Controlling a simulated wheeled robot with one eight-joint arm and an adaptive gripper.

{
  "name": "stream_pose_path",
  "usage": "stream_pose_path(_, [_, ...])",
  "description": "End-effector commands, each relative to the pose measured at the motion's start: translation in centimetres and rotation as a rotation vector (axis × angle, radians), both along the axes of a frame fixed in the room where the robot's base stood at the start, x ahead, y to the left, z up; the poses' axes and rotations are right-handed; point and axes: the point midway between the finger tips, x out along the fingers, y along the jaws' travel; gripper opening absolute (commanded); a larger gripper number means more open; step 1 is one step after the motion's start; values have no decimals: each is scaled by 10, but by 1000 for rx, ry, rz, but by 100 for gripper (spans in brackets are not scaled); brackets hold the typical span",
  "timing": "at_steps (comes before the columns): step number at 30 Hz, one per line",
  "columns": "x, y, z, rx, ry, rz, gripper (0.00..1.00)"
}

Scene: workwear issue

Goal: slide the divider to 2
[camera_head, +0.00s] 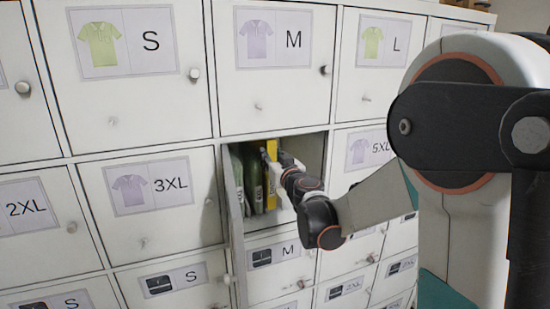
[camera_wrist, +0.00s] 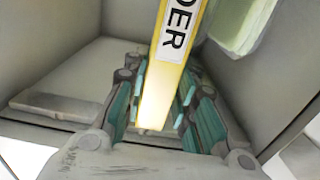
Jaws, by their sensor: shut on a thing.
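The yellow divider (camera_head: 271,150) stands inside the open compartment, at the right side of the green packages. In the wrist view the divider (camera_wrist: 155,105) runs up between my fingers and carries a white label ending in "DER". My gripper (camera_head: 274,166) reaches into the compartment from the right. In the wrist view the teal-padded fingers of my gripper (camera_wrist: 165,85) lie on both sides of the divider, shut on it. No position number is readable in either view.
Green packages (camera_head: 250,175) stand left of the divider; one green package (camera_wrist: 243,20) shows in the wrist view. The compartment door (camera_head: 236,240) is open at the left. Closed lockers surround it, including 3XL (camera_head: 150,190) and 5XL (camera_head: 365,153). Right of the divider the compartment looks empty.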

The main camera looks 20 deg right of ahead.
Motion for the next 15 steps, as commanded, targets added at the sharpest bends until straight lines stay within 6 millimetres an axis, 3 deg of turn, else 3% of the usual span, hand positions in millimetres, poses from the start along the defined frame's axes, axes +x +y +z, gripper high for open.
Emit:
stream_pose_path(4, [0, 0, 0, -1, 0, 0, 0])
stream_pose_path(5, [0, 0, 0, -1, 0, 0, 28])
stream_pose_path(7, [0, 0, 0, -1, 0, 0, 44])
stream_pose_path(15, [0, -1, 0, -1, 0, 0, 47])
